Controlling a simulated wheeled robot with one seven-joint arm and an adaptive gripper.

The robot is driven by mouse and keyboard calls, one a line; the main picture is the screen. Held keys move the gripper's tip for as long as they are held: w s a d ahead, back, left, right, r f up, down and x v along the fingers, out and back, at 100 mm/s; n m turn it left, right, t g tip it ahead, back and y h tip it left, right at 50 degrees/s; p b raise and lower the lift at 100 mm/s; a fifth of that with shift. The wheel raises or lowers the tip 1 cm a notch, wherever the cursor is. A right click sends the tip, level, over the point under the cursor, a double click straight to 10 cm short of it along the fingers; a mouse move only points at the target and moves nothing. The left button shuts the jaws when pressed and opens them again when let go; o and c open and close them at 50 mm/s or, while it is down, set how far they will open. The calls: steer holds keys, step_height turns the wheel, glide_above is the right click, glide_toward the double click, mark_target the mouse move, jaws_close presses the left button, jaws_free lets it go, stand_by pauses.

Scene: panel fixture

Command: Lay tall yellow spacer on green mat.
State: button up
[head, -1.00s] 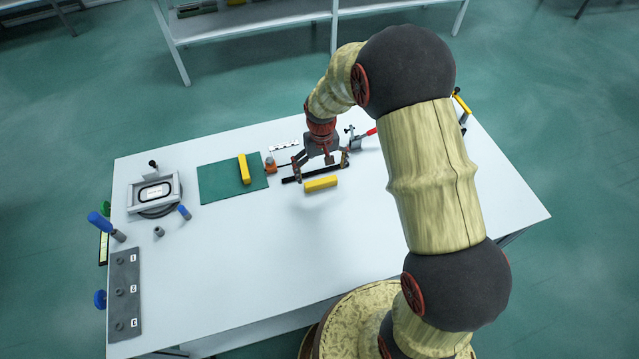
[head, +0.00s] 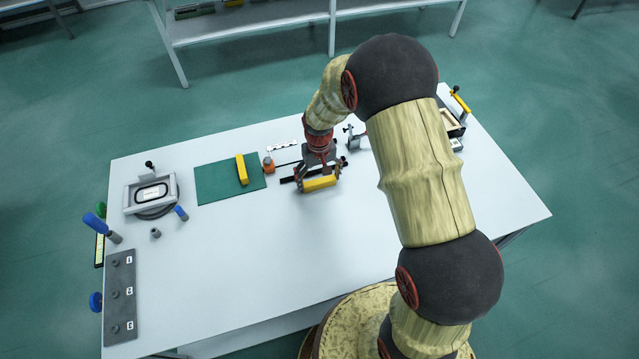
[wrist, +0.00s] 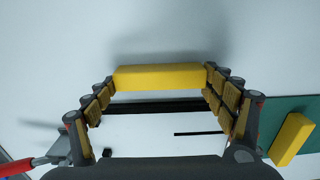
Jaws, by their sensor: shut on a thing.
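A yellow spacer (head: 320,184) is held lengthwise between the fingers of my gripper (head: 318,181), near the middle of the white table. In the wrist view the same spacer (wrist: 158,77) spans the gap between the two fingers of my gripper (wrist: 159,78), which press on its ends. I cannot tell whether it touches the table. The green mat (head: 212,188) lies to the left of my gripper. A second yellow spacer (head: 242,169) lies on the mat; it also shows at the right of the wrist view (wrist: 291,139).
A black bar (head: 288,180) lies on the table close behind the held spacer. An orange part (head: 268,164) stands between mat and gripper. A grey framed fixture (head: 151,191) is left of the mat.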

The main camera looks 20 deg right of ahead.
steer(key=c, duration=0.8)
